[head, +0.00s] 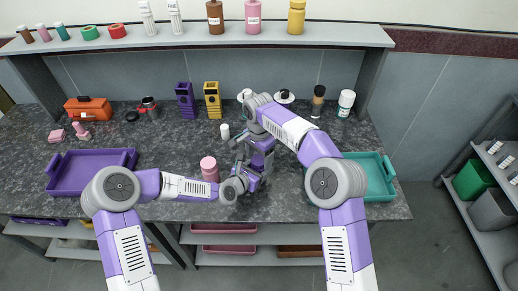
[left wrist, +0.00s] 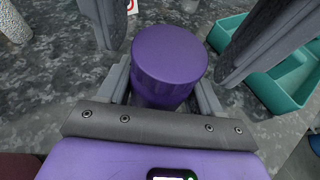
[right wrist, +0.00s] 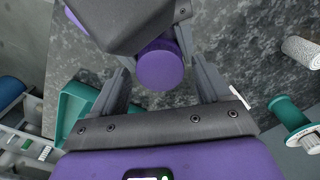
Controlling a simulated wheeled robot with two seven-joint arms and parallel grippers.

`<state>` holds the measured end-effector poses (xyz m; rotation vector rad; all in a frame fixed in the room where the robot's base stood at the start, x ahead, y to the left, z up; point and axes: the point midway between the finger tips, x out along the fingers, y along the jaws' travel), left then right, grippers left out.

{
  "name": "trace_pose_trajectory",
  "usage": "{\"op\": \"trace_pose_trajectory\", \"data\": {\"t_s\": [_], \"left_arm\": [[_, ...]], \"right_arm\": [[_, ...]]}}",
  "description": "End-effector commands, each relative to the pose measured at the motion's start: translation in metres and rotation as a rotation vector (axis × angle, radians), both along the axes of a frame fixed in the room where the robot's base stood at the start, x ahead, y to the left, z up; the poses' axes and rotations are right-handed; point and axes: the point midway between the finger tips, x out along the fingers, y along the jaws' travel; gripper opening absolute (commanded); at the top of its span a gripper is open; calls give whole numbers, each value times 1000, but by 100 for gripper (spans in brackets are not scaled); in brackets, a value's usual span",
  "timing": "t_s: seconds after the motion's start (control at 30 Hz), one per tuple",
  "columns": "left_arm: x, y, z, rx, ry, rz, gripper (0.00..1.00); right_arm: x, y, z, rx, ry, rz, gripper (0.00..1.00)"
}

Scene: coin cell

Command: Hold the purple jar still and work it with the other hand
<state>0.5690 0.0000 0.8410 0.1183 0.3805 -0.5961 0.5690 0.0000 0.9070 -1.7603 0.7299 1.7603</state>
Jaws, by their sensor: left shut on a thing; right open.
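The purple jar (head: 258,160) stands near the front middle of the table, largely hidden by my grippers in the head view. My left gripper (head: 250,176) is shut on it; the left wrist view shows the purple jar (left wrist: 168,62) between the two fingers, its round lid facing up. My right gripper (head: 252,143) is above the jar, open. In the right wrist view the jar's round purple top (right wrist: 160,68) appears between the spread fingers, with a gap on both sides; part of it is hidden behind a dark grey gripper body.
A pink jar (head: 209,168) stands just left of my left gripper, and a small white cylinder (head: 225,131) behind it. A teal tray (head: 375,190) is at right, a purple tray (head: 78,187) at left. Bottles line the back shelf (head: 200,40). Bare counter lies left of the pink jar.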

Motion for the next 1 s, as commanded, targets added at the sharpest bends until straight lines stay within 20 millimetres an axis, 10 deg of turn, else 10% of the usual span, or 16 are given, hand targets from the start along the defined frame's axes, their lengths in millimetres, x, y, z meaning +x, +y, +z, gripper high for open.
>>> {"op": "trace_pose_trajectory", "data": {"t_s": [0.37, 0.73, 1.0], "left_arm": [[0, 0, 1, -1, -1, 0, 0], [0, 0, 1, -1, -1, 0, 0], [0, 0, 1, -1, -1, 0, 0]], "right_arm": [[0, 0, -6, 1, -1, -1, 75], [0, 0, -5, 1, -1, 0, 19], [0, 0, -5, 1, -1, 197, 19]]}}
